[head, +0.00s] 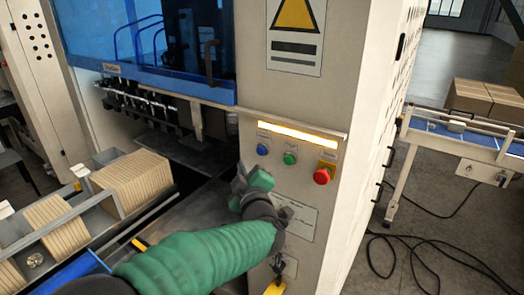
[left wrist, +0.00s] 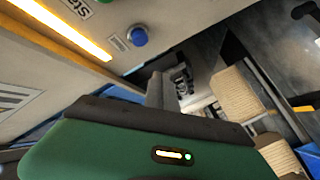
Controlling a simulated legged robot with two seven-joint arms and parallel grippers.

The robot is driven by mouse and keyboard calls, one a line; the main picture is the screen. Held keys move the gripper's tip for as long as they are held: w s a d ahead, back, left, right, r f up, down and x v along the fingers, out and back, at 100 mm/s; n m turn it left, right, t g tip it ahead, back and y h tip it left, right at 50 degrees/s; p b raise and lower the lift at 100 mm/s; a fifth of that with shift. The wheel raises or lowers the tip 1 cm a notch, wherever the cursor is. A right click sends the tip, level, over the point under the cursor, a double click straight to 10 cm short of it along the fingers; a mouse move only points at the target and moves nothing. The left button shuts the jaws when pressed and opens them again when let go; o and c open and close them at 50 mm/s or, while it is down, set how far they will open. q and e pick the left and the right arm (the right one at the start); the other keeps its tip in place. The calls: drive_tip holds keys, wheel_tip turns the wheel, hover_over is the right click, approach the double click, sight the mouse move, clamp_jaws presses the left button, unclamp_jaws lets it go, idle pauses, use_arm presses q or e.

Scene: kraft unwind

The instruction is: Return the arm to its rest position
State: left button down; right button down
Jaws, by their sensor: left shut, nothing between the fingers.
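My left arm (head: 205,257), in a green sleeve, reaches in from the bottom of the head view. Its left gripper (head: 245,172) is shut and empty, in front of the machine's control panel, just below the blue button (head: 262,149) and left of the green button (head: 289,158). I cannot tell whether it touches the panel. In the left wrist view the dark gripper (left wrist: 160,90) points away from the camera, and the blue button (left wrist: 138,36) shows beyond it. My right gripper is not in view.
A red stop button (head: 321,176) sits right of the green one, under a lit yellow bar (head: 292,134). Stacks of flat brown cardboard (head: 135,180) stand in a rack at left. A conveyor (head: 470,142) with boxes (head: 482,100) is at right. Black cables (head: 425,245) lie on the floor.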

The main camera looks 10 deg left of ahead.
use_arm(q)
drive_tip(key=s+d+f+m+g+h+b, duration=0.1)
drive_tip(key=s+f+m+g+h+b, duration=0.2)
drive_tip(key=f, duration=0.6)
drive_tip(key=s+d+f+m+g+h+b, duration=0.1)
drive_tip(key=s+f+m+h+b, duration=0.2)
drive_tip(key=f, duration=0.6)
drive_tip(key=s+d+f+m+g+h+b, duration=0.15)
drive_tip(key=s+f+m, duration=0.3)
drive_tip(key=f, duration=0.45)
drive_tip(key=s+a+f+m+g+b, duration=0.2)
drive_tip(key=s+f+g, duration=0.1)
drive_tip(key=s+f, duration=0.4)
drive_tip(key=s+a+f+m+g+b, duration=0.2)
drive_tip(key=s+f+g, duration=0.2)
drive_tip(key=s+f, duration=0.3)
drive_tip(key=s, duration=0.5)
drive_tip(key=shift+a, duration=0.15)
